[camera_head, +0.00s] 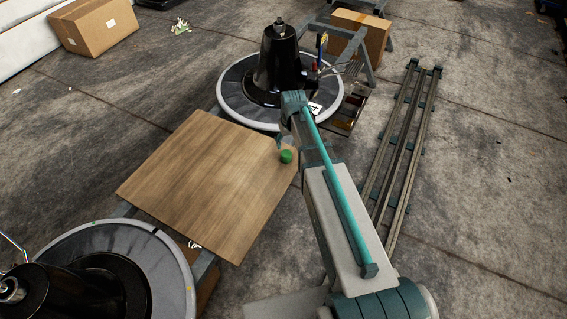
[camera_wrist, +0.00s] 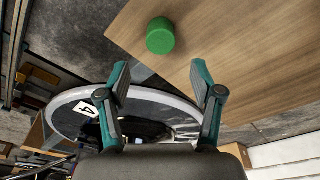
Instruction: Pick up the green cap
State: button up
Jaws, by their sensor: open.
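The green cap (camera_head: 286,156) rests on the right edge area of the wooden board (camera_head: 210,185), close to my arm. In the wrist view the green cap (camera_wrist: 160,36) sits near the board's corner (camera_wrist: 240,50), beyond my fingertips. My gripper (camera_wrist: 160,82) is open and empty, its two teal fingers spread apart. The cap lies ahead of the gap between the fingers and is not touched by them. In the head view my gripper (camera_head: 283,140) is partly hidden by my arm, just above the cap.
Another platform (camera_head: 170,262) stands at the front left. Metal rails (camera_head: 402,150) lie to the right. Cardboard boxes (camera_head: 95,25) stand at the back. Most of the board is bare.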

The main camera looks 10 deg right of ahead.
aim_at(286, 153)
jog(key=f, duration=0.2)
jog(key=w+f, duration=0.1)
jog(key=f, duration=0.1)
jog(key=shift+f+b, duration=0.3)
jog(key=shift+f, duration=0.1)
jog(key=shift+w+a+f+b, duration=0.1)
jog(key=shift+w+f+b, duration=0.05)
jog(key=shift+f, duration=0.8)
jog(key=shift+w+a+f+b, duration=0.1)
jog(key=shift+f+b, duration=0.05)
jog(key=shift+f, duration=0.75)
jog(key=shift+w+f+b, duration=0.15)
jog(key=shift+f, duration=0.8)
jog(key=c, duration=1)
